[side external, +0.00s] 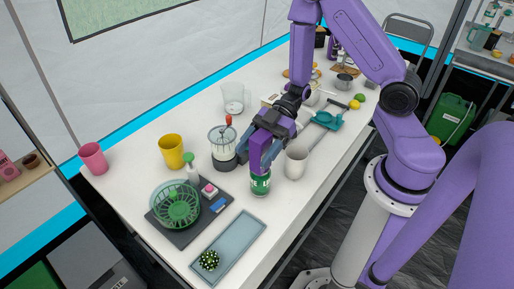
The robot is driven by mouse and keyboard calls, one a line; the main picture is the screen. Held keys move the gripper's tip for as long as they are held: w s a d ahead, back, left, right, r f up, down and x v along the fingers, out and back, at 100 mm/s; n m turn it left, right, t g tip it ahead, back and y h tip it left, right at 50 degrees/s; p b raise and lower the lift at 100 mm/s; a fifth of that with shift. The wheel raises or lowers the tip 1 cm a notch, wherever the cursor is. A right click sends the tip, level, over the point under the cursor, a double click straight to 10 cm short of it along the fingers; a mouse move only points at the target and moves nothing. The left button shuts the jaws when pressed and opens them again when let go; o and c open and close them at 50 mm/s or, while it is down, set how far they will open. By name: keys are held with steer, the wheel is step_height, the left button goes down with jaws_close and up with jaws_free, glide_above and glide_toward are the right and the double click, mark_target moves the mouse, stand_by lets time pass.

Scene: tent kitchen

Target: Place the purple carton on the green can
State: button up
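The green can (260,185) stands upright on the white table, near its front edge. The purple carton (262,156) is upright directly over the can, its lower end at the can's top. I cannot tell whether they touch. My gripper (266,147) points down from above with its dark fingers around the carton, and appears shut on it. The fingers and wrist hide part of the carton, and the carton hides the can's top.
A white cup (296,162) stands close to the right of the can, and a glass-and-steel press (222,148) close to the left. A green basket (176,205) sits on a dark scale. A blue-grey tray (236,244) lies in front. A yellow cup (172,151) stands farther left.

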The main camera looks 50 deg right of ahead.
steer(key=shift+d+r, duration=0.1)
steer(key=shift+r, duration=0.15)
steer(key=v, duration=1.1)
steer(key=shift+d, duration=0.35)
steer(key=shift+r, duration=0.15)
